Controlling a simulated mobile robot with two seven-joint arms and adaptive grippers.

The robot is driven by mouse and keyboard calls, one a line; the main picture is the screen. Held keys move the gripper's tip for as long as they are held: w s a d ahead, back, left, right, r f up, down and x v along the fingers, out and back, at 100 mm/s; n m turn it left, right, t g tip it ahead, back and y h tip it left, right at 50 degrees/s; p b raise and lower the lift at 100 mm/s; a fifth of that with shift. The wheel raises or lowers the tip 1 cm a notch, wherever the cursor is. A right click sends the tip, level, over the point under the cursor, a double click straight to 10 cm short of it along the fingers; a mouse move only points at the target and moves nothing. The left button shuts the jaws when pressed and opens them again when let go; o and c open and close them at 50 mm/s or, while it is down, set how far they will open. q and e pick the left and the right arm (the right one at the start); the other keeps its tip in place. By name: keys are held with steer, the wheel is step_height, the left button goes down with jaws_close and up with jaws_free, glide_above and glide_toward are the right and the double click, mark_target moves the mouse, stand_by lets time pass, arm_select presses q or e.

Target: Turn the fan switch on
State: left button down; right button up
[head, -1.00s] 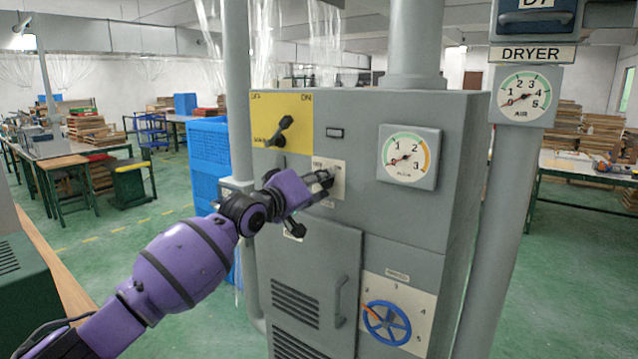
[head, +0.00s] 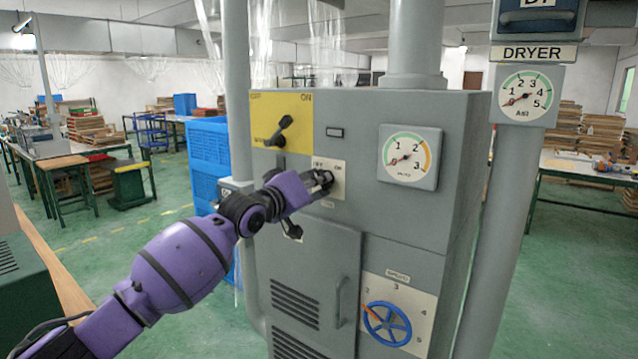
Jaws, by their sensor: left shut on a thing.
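The fan switch is on a pale plate (head: 339,187) marked OFF and ON on the front of a grey cabinet (head: 460,130). My left gripper (head: 327,180), at the end of a purple arm, is at this plate and shut on the switch's knob. The fingers hide most of the knob, so I cannot tell its exact setting. Above it, a yellow panel (head: 300,105) marked OFF and ON carries a black lever (head: 282,128). My right gripper is not in view.
A round gauge (head: 409,158) sits right of the switch plate. Below are a vented door with a handle (head: 340,301) and a blue handwheel (head: 387,323). A grey pipe (head: 239,90) stands left of the cabinet, with blue crates (head: 208,150) behind.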

arm_select(q)
steer(key=shift+m+p, duration=0.3)
steer(key=shift+m, duration=7.9)
steer(key=c, duration=1.8)
jaws_free()
steer(key=shift+o, duration=0.2)
steer(key=v, duration=1.2)
